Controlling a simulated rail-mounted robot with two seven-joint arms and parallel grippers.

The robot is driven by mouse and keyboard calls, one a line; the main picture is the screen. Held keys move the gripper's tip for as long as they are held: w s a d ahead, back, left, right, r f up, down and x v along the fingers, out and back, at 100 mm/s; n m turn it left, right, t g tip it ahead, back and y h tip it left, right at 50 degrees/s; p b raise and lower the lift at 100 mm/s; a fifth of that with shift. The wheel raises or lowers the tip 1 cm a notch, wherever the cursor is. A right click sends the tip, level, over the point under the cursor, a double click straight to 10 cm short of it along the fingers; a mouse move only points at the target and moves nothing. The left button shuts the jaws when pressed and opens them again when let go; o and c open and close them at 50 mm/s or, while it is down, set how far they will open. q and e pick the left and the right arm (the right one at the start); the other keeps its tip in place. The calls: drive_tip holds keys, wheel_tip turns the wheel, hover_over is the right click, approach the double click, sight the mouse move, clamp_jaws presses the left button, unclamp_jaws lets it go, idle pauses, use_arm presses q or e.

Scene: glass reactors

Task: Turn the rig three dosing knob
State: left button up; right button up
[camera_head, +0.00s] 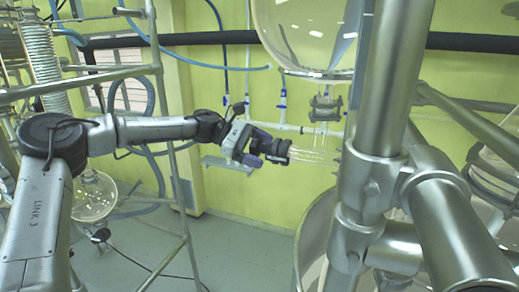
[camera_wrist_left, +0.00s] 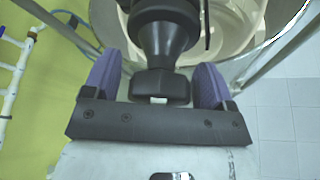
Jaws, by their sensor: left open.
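A black dosing knob (camera_head: 276,150) sits at the end of a horizontal clear glass piece, left of the thick steel post. In the left wrist view the knob's black square-edged end (camera_wrist_left: 161,88) and the tapered black body behind it point toward the camera. My left gripper (camera_head: 258,148) is at the knob. Its two purple fingers (camera_wrist_left: 157,70) stand apart, one on each side of the knob, with visible gaps between, so it is open. No label shows which rig this is. My right gripper is not in view.
A large round glass vessel (camera_head: 305,35) hangs above the knob. A thick steel post (camera_head: 385,90) with clamped pipe joints (camera_head: 420,185) stands close on the right. A metal frame (camera_head: 165,120) stands behind my left arm. A round glass flask (camera_head: 95,197) is low at left.

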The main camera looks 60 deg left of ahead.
use_arm(q)
drive_tip(key=c, duration=0.9)
drive_tip(key=shift+r, duration=0.1)
